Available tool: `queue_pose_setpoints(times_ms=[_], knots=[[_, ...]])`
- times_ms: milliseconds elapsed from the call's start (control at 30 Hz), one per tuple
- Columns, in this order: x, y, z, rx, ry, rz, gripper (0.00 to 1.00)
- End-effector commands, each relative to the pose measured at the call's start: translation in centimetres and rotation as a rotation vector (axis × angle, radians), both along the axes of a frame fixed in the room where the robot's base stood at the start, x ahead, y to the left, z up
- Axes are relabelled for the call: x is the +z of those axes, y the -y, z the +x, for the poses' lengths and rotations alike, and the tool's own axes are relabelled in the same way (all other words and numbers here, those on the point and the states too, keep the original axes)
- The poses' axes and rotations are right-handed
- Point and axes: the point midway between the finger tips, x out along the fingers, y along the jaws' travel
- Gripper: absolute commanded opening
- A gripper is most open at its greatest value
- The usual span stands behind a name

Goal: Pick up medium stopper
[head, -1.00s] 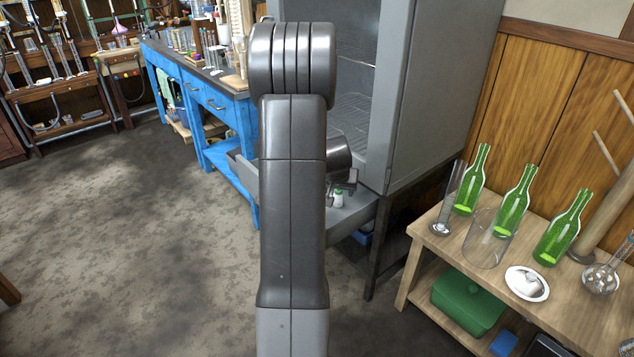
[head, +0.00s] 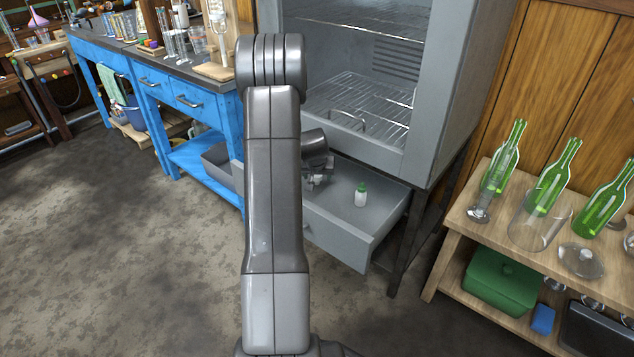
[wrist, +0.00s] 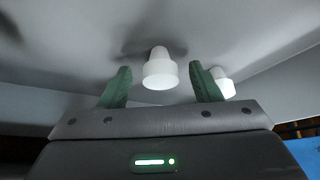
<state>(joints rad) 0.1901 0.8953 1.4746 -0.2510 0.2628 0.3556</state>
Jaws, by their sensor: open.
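In the wrist view, a white stepped stopper (wrist: 159,70) stands on a grey surface, in line with the gap between my fingertips. A second white stopper (wrist: 225,82) is to the right, partly hidden by my right finger. I cannot tell from the frames which is the medium one. My gripper (wrist: 158,88) is open, with dark green fingers on either side of the gap, and nothing is held. In the head view my gripper (head: 318,180) is low over the open grey drawer (head: 335,237).
The grey cabinet (head: 440,90) with wire shelves rises behind. A blue bench (head: 205,165) is left; a wooden table (head: 455,225) with green bottles is right. Floor at left is clear.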

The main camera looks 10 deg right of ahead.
Motion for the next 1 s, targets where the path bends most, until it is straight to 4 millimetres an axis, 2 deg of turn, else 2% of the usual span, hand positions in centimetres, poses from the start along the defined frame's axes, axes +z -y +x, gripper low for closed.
queue_pose_setpoints(times_ms=[33, 267, 500, 800, 1000], knots=[[-0.5, 0.1, 0.2, 0.000, 0.000, 0.000, 0.58], [-0.5, 0.1, 0.3, 0.000, 0.000, 0.000, 0.56], [-0.4, 0.1, 0.3, 0.000, 0.000, 0.000, 0.10], [-0.3, 0.0, 0.2, 0.001, 0.000, 0.000, 0.10], [1.0, -0.3, -0.8, 0.001, 0.001, 0.000, 0.10]])
